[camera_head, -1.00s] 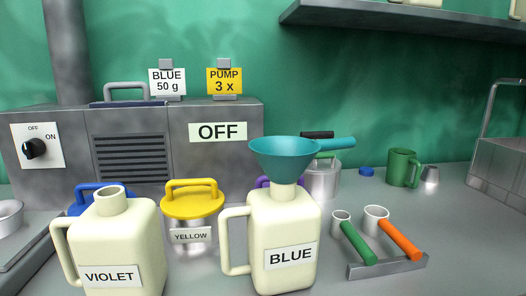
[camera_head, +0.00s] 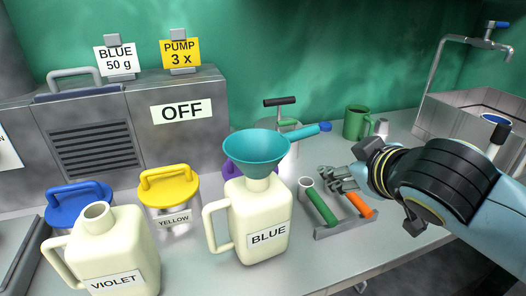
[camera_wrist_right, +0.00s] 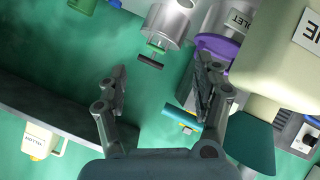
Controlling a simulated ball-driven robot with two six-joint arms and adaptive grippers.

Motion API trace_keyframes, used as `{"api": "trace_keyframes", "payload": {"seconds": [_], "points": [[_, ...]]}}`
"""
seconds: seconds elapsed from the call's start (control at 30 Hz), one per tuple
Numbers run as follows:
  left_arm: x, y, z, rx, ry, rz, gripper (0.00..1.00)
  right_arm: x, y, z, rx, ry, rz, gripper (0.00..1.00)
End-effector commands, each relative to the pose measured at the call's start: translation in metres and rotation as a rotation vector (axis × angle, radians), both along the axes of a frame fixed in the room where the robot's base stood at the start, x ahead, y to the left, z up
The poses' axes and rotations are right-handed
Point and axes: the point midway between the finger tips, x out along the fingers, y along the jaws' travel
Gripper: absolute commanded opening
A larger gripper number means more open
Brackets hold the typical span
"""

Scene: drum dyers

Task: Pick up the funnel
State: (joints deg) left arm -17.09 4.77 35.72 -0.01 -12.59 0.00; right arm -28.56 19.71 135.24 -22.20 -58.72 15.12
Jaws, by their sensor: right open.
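The teal funnel (camera_head: 256,149) sits in the neck of the cream jug labelled BLUE (camera_head: 262,222), its handle pointing right. My right gripper (camera_head: 338,178) is in from the right, above the scoop rack and to the right of the funnel, apart from it. In the right wrist view my right gripper (camera_wrist_right: 160,80) is open and empty. There the funnel (camera_wrist_right: 250,142) shows at lower right, partly hidden by a finger, with its handle reaching toward the space between the fingers. My left gripper is not in view.
A rack (camera_head: 345,228) with green- and orange-handled scoops lies right of the BLUE jug. The VIOLET jug (camera_head: 102,252) and yellow-lidded canister (camera_head: 168,190) stand left. A metal pot, green mug (camera_head: 356,122) and sink (camera_head: 450,118) are behind. A shelf (camera_wrist_right: 55,120) shows in the wrist view.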

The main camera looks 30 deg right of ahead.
Motion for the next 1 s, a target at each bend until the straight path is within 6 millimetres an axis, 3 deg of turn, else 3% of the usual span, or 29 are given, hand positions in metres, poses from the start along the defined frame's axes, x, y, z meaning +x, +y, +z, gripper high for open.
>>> {"api": "trace_keyframes", "payload": {"seconds": [0.03,0.07,0.1,0.17,0.2,0.23,0.3,0.37,0.4,0.47,0.57,0.63,0.8,1.0], "points": [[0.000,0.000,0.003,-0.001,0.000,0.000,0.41,0.018,-0.004,0.043,-0.071,-0.130,0.044,0.68],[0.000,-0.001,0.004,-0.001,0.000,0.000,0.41,0.028,-0.004,0.069,-0.115,-0.217,0.079,0.68],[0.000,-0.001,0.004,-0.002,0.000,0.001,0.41,0.043,0.001,0.106,-0.184,-0.345,0.148,0.68],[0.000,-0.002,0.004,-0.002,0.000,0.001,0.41,0.058,0.022,0.163,-0.296,-0.536,0.299,0.68],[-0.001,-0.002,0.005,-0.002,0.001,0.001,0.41,0.063,0.046,0.199,-0.378,-0.657,0.441,0.68],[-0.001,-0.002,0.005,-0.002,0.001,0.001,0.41,0.062,0.068,0.220,-0.437,-0.732,0.561,0.68],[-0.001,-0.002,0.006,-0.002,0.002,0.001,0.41,0.049,0.124,0.247,-0.580,-0.836,0.882,0.68],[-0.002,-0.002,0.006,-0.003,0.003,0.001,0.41,0.031,0.164,0.243,-0.701,-0.833,1.168,0.68],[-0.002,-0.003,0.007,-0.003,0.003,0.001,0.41,0.019,0.182,0.229,-0.783,-0.780,1.349,0.68],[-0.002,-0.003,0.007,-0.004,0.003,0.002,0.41,0.005,0.191,0.198,-0.905,-0.637,1.583,0.68],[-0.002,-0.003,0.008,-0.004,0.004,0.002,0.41,-0.005,0.168,0.150,-1.094,-0.306,1.825,0.68],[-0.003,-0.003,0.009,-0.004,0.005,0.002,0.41,-0.005,0.138,0.129,-1.202,-0.073,1.892,0.68],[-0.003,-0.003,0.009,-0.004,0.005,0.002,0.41,0.002,0.080,0.115,-1.354,0.293,1.882,0.68],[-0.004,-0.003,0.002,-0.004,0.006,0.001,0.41,0.010,0.066,0.108,-1.386,0.371,1.848,0.68]]}}
